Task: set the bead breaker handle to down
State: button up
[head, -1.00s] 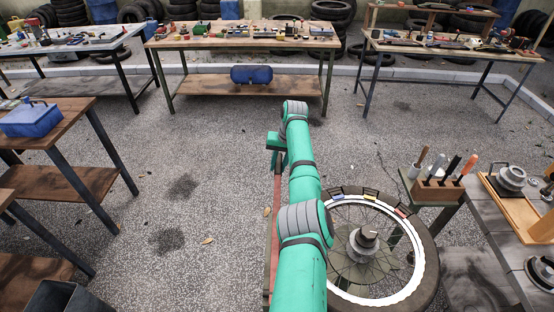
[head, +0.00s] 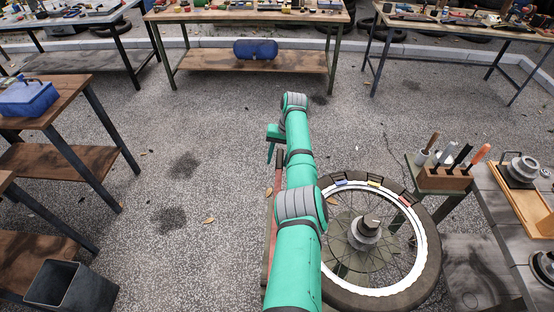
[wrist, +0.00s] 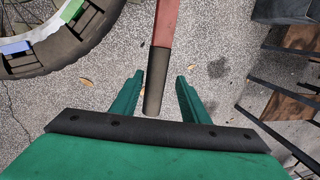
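The bead breaker handle is a red bar with a black grip at its end. In the wrist view the handle (wrist: 156,75) comes down from the top edge, and its grip lies in the gap between the two fingers of my gripper (wrist: 158,98). The fingers are open, with space on both sides of the grip. In the head view my gripper (head: 273,148) is at the far end of my green arm, and part of the red handle (head: 269,240) shows left of the arm. The arm hides much of it.
A spoked wheel with a black tyre (head: 428,250) lies right of my arm. A tool block (head: 445,178) and a bench (head: 480,275) stand further right. Brown tables (head: 70,155) and a dark bin (head: 72,287) are at left. The floor between is open.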

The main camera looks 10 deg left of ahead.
jog(key=shift+d+f, duration=0.1)
jog(key=shift+d, duration=0.4)
jog(key=shift+a+r, duration=0.1)
jog(key=shift+r, duration=0.1)
jog(key=v, duration=1)
jog(key=shift+r, duration=0.15)
jog(key=shift+w, duration=0.25)
